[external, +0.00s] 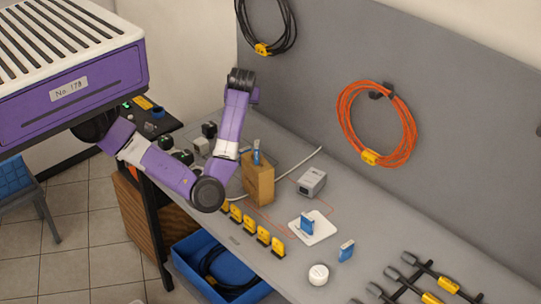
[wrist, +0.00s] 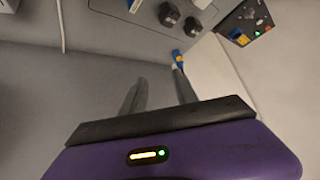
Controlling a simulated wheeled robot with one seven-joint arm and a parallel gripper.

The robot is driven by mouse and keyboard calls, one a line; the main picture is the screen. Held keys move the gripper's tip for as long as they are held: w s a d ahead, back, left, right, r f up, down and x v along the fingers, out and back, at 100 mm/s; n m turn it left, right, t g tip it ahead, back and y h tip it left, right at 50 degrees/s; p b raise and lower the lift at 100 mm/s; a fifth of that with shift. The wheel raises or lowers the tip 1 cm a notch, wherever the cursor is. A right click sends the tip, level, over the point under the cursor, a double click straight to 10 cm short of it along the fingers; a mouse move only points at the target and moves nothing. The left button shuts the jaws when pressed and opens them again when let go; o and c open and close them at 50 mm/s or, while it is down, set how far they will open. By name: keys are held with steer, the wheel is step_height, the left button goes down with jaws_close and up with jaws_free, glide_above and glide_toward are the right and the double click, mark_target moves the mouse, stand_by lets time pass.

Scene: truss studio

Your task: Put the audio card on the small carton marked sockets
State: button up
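A tall brown box (external: 258,182), perhaps the carton, stands mid-table in the external view; no marking is legible. A small blue piece (external: 257,156) shows at its top. A blue card (external: 307,223) stands on a white pad, and another blue card (external: 346,250) is to its right. I cannot tell which is the audio card. In the wrist view my gripper (wrist: 161,76) has its fingers apart with nothing between them. A blue and yellow piece (wrist: 178,57) appears by the right fingertip; whether they touch is unclear.
A grey device (external: 312,182) sits behind the pad. Yellow clips (external: 263,235) line the front edge, near a white round tub (external: 318,274). Dark tools (external: 410,273) lie at right. Dark blocks (wrist: 168,15) and a control panel (wrist: 241,36) are at the table's left end.

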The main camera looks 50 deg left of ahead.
steer(key=w+a+f+m+t+y, duration=0.2)
steer(key=a+m+t+y, duration=0.3)
steer(key=a, duration=0.6)
steer(key=s+d+f+m+t+h, duration=0.2)
steer(key=s+f+m+t+h, duration=0.4)
steer(key=s+f, duration=0.4)
steer(key=s+d+f+m+g+h, duration=0.1)
steer(key=s+d+f+h, duration=0.15)
steer(key=s, duration=0.45)
steer(key=s+d+f+m+h, duration=0.1)
steer(key=s+d+f+h, duration=0.15)
steer(key=s, duration=0.45)
steer(key=s+d+r+n, duration=0.1)
steer(key=s+d+n, duration=0.1)
steer(key=s, duration=0.5)
steer(key=s+d+r+n, duration=0.1)
steer(key=s+d+n, duration=0.1)
steer(key=s, duration=0.5)
steer(key=shift+s+d+r+n+g+h, duration=0.25)
steer(key=shift+r+n+g+h, duration=0.05)
steer(key=shift+r, duration=0.1)
